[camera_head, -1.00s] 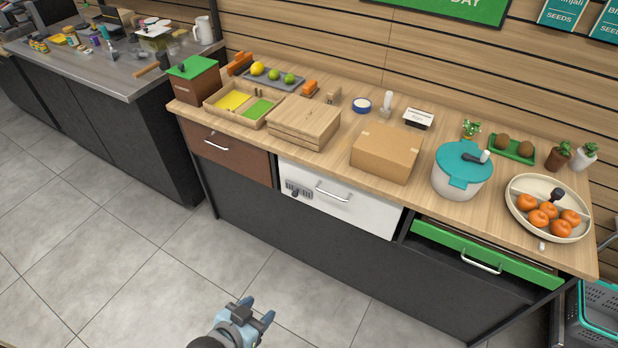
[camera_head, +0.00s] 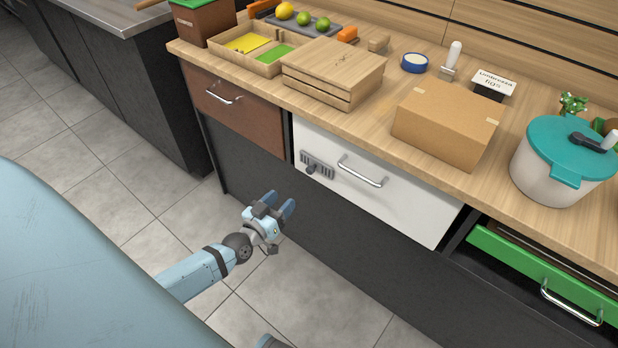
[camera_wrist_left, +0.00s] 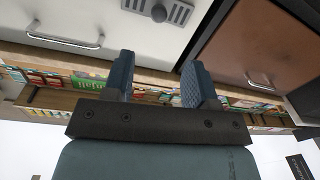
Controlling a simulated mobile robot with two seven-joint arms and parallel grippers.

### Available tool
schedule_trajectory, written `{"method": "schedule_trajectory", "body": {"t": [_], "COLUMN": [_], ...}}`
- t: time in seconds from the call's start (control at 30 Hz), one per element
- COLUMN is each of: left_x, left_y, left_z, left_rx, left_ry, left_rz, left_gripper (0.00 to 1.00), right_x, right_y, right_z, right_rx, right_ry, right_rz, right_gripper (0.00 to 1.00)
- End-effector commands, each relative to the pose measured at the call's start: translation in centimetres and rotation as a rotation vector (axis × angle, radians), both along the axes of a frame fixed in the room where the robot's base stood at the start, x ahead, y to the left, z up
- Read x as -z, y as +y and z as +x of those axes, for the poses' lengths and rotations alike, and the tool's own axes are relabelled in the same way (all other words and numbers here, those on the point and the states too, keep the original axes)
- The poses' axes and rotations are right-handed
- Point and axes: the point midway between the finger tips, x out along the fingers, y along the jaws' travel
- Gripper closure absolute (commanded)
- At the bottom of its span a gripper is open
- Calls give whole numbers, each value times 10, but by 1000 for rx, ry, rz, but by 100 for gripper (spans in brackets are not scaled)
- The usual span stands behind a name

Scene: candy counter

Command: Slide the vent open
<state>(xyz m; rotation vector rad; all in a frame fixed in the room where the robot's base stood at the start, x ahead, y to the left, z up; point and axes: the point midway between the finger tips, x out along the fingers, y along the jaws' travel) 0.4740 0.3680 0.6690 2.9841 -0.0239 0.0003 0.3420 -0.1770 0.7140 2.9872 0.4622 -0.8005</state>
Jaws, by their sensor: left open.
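The vent (camera_head: 317,164) is a small grey slotted plate with a dark knob on the left part of the white drawer front (camera_head: 400,191), left of the drawer's metal handle (camera_head: 362,171). In the left wrist view the vent (camera_wrist_left: 172,10) shows at the top edge, partly cut off. My left gripper (camera_head: 279,204) is open and empty, low in front of the counter, below and left of the vent and apart from it. In the left wrist view its two blue fingers (camera_wrist_left: 158,84) stand apart with nothing between them. My right gripper is not in view.
A brown drawer (camera_head: 235,110) is left of the white one, and a green drawer (camera_head: 545,272) stands partly open at the right. A cardboard box (camera_head: 448,122), a wooden crate (camera_head: 333,72) and a teal-lidded pot (camera_head: 535,172) stand on the counter. Tiled floor lies clear in front.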

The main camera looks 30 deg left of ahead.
Motion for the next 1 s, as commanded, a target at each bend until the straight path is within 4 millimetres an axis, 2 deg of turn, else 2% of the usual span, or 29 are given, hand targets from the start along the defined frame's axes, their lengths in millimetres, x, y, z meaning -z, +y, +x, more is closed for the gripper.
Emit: {"method": "schedule_trajectory", "body": {"t": [0.17,0.4,0.6,0.8,1.0], "left_x": [-1,-1,-1,-1,-1], "left_y": [-1,-3,-3,-3,-4], "left_z": [29,81,115,130,132], "left_rx": [1,2,2,2,3], "left_ry": [-3,-3,-1,1,1], "left_rz": [0,0,1,0,1], "left_gripper": [48,48,48,48,48], "right_x": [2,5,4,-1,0], "right_y": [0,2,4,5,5], "right_z": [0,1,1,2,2], "right_rx": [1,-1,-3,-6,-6], "right_ry": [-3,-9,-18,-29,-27], "right_rz": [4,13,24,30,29], "right_gripper": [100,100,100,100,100]}}
